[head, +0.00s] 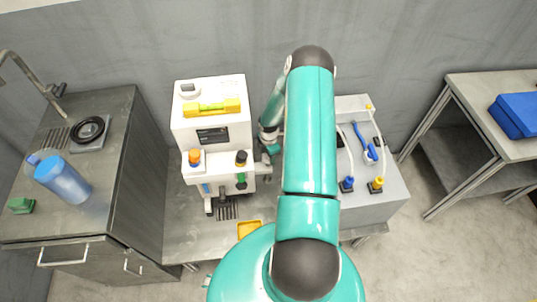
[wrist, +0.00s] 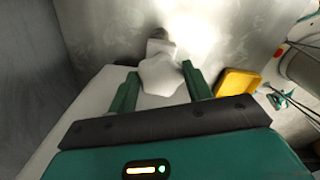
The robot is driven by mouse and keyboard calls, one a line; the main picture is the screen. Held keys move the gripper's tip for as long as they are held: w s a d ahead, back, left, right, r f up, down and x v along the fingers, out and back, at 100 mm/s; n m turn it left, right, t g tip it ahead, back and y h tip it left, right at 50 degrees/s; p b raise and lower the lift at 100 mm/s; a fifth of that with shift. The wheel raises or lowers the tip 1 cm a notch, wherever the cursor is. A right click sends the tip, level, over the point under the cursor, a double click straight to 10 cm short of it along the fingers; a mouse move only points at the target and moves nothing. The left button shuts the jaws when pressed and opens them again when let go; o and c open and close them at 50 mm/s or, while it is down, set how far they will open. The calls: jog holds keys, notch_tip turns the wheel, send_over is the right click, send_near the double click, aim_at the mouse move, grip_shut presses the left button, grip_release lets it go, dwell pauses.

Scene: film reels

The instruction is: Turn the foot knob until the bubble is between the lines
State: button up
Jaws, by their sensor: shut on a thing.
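A white machine (head: 211,140) stands on the grey bench, with a yellow spirit level (head: 212,107) lying across its top. The level's bubble and lines are too small to make out. My gripper (wrist: 160,74) is low at the right side of the machine; in the head view my arm partly hides it. In the wrist view its two green fingers are on either side of a pale, lobed foot knob (wrist: 161,77) and shut on it. A grey stem end shows beyond the knob. The knob is not clear in the head view.
A yellow tray (head: 249,229) lies at the bench's front, and right of the knob in the wrist view (wrist: 238,83). A grey unit (head: 378,205) with blue and yellow fittings stands right of my arm. A sink counter (head: 75,230) is left.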

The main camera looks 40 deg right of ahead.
jog(key=m, duration=0.3)
jog(key=shift+s+m, duration=0.1)
jog(key=shift+m, duration=0.3)
jog(key=shift+s+m, duration=0.1)
jog(key=shift+m, duration=1.8)
jog(key=o, duration=1)
jog(key=shift+f, duration=0.1)
notch_tip(320, 180, up, 14)
